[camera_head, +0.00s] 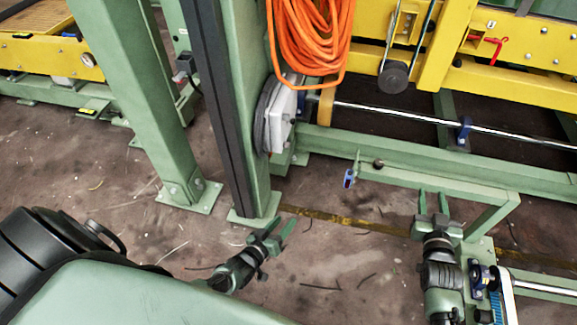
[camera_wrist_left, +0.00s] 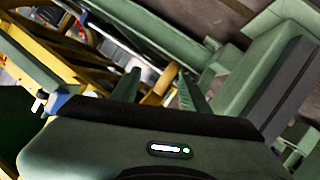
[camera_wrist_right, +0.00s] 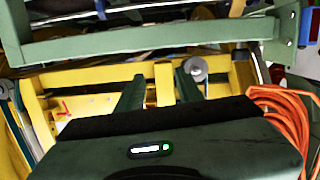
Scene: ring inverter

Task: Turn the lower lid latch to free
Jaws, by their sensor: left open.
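A light grey box (camera_head: 284,120), seen nearly edge-on, is mounted on the green column below the orange hose. I cannot make out a lid latch on it at this size and angle. My left gripper (camera_head: 278,228) is open and empty, low over the floor near the column's foot and below the box. Its two fingers (camera_wrist_left: 160,88) stand apart in the left wrist view. My right gripper (camera_head: 433,196) is open and empty, to the right, by the low green rail. Its fingers (camera_wrist_right: 160,90) stand apart in the right wrist view. Neither gripper touches the box.
A coiled orange hose (camera_head: 308,40) hangs above the box. A green post (camera_head: 150,100) stands left of the column. A yellow frame (camera_head: 480,70) with a red handle (camera_head: 490,46) fills the upper right. The low green rail (camera_head: 430,180) lies by my right gripper. Floor between the grippers is clear.

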